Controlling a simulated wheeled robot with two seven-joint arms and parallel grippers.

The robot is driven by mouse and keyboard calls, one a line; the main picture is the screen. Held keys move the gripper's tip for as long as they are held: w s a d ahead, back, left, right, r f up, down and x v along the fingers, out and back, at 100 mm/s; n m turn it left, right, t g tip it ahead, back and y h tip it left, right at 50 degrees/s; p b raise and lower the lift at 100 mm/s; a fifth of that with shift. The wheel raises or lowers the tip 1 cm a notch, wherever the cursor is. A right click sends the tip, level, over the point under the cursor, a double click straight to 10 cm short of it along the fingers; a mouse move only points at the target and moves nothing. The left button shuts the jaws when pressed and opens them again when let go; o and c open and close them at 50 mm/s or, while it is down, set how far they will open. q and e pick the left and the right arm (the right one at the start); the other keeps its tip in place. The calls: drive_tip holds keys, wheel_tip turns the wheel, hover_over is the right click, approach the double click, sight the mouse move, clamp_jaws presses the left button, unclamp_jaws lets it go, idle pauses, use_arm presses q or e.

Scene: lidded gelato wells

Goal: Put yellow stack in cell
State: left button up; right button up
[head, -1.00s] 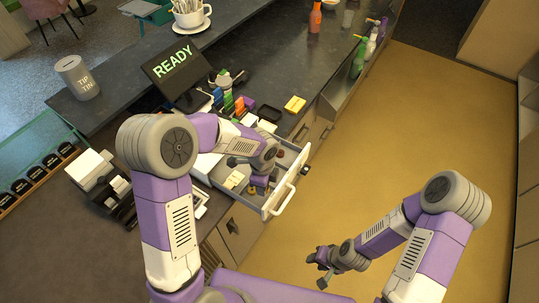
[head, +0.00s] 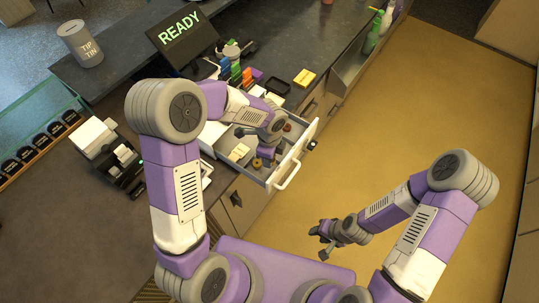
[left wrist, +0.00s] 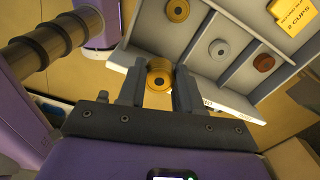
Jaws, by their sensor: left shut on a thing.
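My left gripper (head: 268,158) is over the open drawer (head: 292,172). In the left wrist view the left gripper (left wrist: 160,88) is shut on a yellow stack (left wrist: 160,74), seen end-on as a gold ring with a dark centre. The drawer (left wrist: 235,103) is split into cells by thin grey walls. One cell holds another gold round piece (left wrist: 178,9), one a grey piece (left wrist: 218,48) and one a brown piece (left wrist: 264,62). My arm hides part of the drawer in the head view. My right gripper (head: 324,241) is open and empty above the floor.
A yellow card block (head: 304,78), a black tray (head: 277,86) and coloured upright items (head: 236,73) stand on the counter behind the drawer. A screen reading READY (head: 182,42) is further back. The floor at right is clear.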

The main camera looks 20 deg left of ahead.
sight(269, 173)
use_arm(q)
drive_tip(key=shift+w+f+b, duration=0.1)
drive_tip(key=shift+f+b, duration=0.45)
drive_tip(key=shift+f, duration=0.35)
drive_tip(key=shift+f+b, duration=2.75)
drive_tip(key=shift+f, duration=0.6)
drive_tip(key=o, duration=1.2)
drive_tip(key=shift+r, duration=0.1)
wheel_tip(269, 173, up, 8)
drive_tip(key=p, duration=0.6)
